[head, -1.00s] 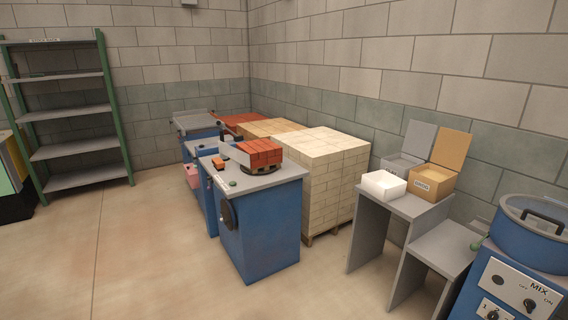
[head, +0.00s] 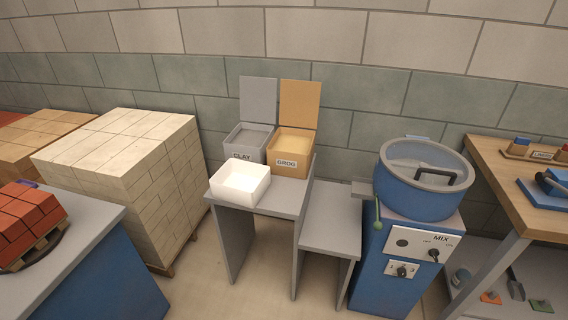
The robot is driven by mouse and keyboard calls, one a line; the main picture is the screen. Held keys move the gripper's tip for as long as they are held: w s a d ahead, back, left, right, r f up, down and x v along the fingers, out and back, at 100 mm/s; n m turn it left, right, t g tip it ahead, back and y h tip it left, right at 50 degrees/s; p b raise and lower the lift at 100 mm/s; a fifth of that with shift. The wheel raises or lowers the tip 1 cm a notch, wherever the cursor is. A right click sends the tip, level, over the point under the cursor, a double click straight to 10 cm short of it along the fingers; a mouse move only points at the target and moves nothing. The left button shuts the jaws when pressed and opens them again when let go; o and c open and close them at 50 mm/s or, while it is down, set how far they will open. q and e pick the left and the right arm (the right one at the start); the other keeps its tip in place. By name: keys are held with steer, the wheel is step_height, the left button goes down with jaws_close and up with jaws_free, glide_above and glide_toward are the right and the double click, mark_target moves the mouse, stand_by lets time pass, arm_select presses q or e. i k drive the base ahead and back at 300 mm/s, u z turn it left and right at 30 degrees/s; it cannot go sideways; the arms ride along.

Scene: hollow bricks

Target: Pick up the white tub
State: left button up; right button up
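The white tub (head: 240,186) is an open, square, box-like container. It stands upright near the front left of a grey stand (head: 286,200), in front of the two bins. Its inside looks empty. Neither of my grippers shows in the head view.
Behind the tub stand a grey CLAY bin (head: 246,141) and a tan GROG bin (head: 291,152), lids up. A blue mixer (head: 420,180) is right of the stand, then a wooden bench (head: 520,185). A pallet of pale bricks (head: 120,170) is on the left. Floor shows in front of the stand.

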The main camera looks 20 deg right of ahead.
mark_target(243, 183)
steer(key=z, duration=0.6)
steer(key=i, duration=1.3)
steer(key=z, duration=0.5)
